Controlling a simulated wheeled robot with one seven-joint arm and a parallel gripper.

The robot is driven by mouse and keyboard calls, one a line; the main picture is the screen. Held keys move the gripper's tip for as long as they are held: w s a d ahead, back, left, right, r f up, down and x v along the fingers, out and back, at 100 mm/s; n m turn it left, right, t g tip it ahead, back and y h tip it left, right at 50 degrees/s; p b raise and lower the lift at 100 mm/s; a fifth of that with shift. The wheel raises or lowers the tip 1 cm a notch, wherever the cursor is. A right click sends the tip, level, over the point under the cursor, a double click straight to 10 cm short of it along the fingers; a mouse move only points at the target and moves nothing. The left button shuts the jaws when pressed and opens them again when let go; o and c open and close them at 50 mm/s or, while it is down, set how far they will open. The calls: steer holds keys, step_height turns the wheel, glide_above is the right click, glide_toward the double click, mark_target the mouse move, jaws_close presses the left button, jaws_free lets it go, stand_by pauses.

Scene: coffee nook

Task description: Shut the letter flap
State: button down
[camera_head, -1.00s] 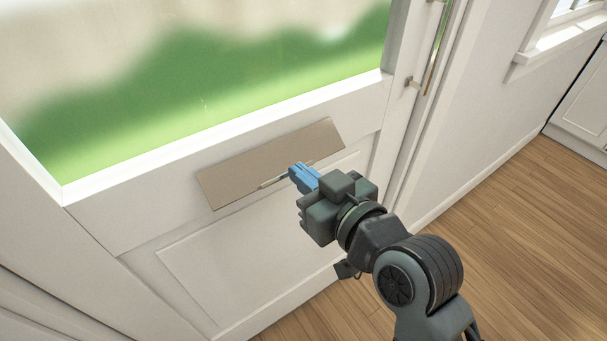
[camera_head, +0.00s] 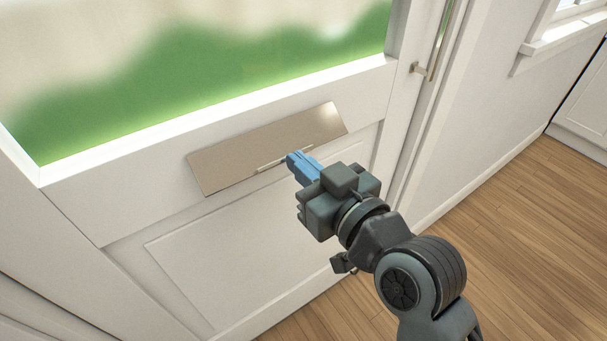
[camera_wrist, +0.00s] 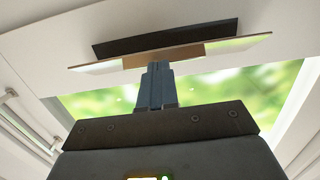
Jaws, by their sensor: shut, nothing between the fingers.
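The letter flap (camera_head: 235,163) is a beige-grey metallic plate on the white door, below the window, with a thin pale handle strip (camera_head: 270,166) at its lower edge. In the wrist view, where the window lies below it, the flap (camera_wrist: 225,47) stands away from the door, with a dark slot (camera_wrist: 165,38) showing behind it. The flap is tilted partly open. My gripper (camera_head: 289,157) has its blue fingers shut and empty, at the flap's lower edge right of its middle. The fingers (camera_wrist: 157,68) overlap the flap's edge in the wrist view; I cannot tell whether they touch.
The white door (camera_head: 120,208) has a large window above the flap and a recessed panel below it. A metal door handle (camera_head: 437,45) is upright at the right edge. Wooden floor (camera_head: 510,230) is clear to the right.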

steer(key=shift+f+t+b, duration=0.35)
steer(key=shift+t+b, duration=0.05)
steer(key=shift+b, duration=0.75)
steer(key=shift+f+b, duration=0.1)
steer(key=shift+b, duration=0.2)
steer(key=w+a+f+t+y+b, duration=0.2)
steer(key=w+f+t+y+b, duration=0.1)
steer(key=b, duration=1.9)
steer(key=shift+w+a+f+t, duration=0.35)
steer(key=shift+w+f+t, duration=0.25)
steer(key=shift+f, duration=0.75)
